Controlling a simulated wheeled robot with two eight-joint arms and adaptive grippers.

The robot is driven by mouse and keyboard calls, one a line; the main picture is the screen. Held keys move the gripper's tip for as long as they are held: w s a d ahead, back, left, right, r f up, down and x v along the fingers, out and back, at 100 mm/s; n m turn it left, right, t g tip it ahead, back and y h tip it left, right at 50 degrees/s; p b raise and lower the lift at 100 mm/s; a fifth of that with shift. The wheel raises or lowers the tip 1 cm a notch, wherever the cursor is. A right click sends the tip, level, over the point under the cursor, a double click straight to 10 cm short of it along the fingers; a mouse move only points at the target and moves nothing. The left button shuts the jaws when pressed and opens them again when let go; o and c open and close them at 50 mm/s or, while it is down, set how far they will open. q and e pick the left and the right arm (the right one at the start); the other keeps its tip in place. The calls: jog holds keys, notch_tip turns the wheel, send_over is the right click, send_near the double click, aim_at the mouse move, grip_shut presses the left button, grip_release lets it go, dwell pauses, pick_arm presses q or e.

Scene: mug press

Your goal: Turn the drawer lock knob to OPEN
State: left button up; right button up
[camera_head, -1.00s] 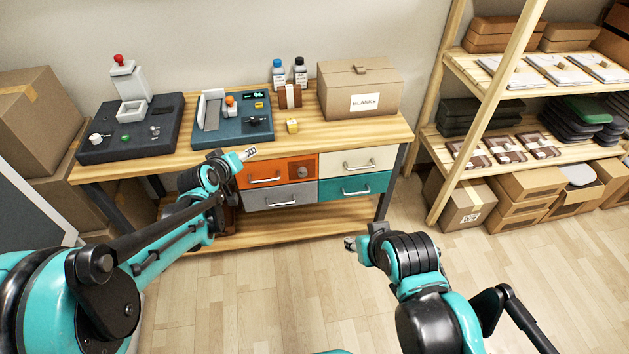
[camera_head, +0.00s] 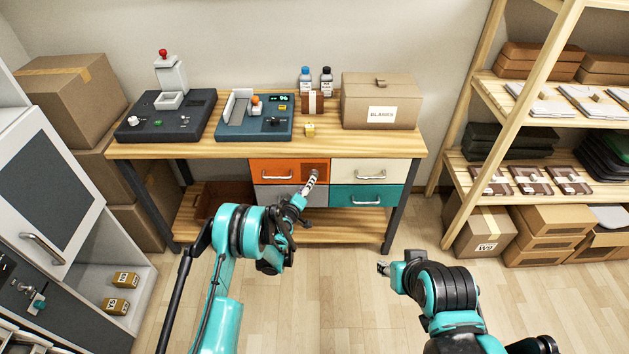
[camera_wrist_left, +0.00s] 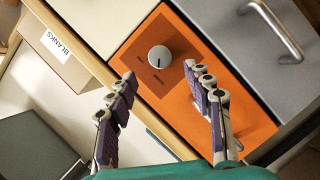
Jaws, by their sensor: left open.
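The round light grey lock knob (camera_wrist_left: 160,56) sits on a brown plate on the orange drawer (camera_head: 270,168), and the wrist view shows a dark pointer mark on it. The small labels around it are too small to read. My left gripper (camera_head: 312,180) is in front of the right part of the orange drawer and hides the knob in the head view. In the wrist view its two purple-padded fingers (camera_wrist_left: 161,78) are spread apart and empty, with the knob seen between and beyond them, not visibly touched. My right gripper (camera_head: 383,267) hangs over the floor at right, its fingers too small to judge.
The wooden workbench (camera_head: 350,146) carries dark machines, bottles and a BLANKS box (camera_head: 382,102). Cream, grey and teal (camera_head: 350,196) drawers adjoin the orange one. A cabinet (camera_head: 45,190) stands at left, shelving (camera_head: 540,165) at right. Floor in front is free.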

aim_at(314, 175)
pick_arm(q)
jog(key=b+x, duration=0.2)
jog(key=x, duration=0.4)
jog(key=shift+w, duration=0.2)
jog(key=shift+f, duration=0.1)
jog(key=c, duration=1.2)
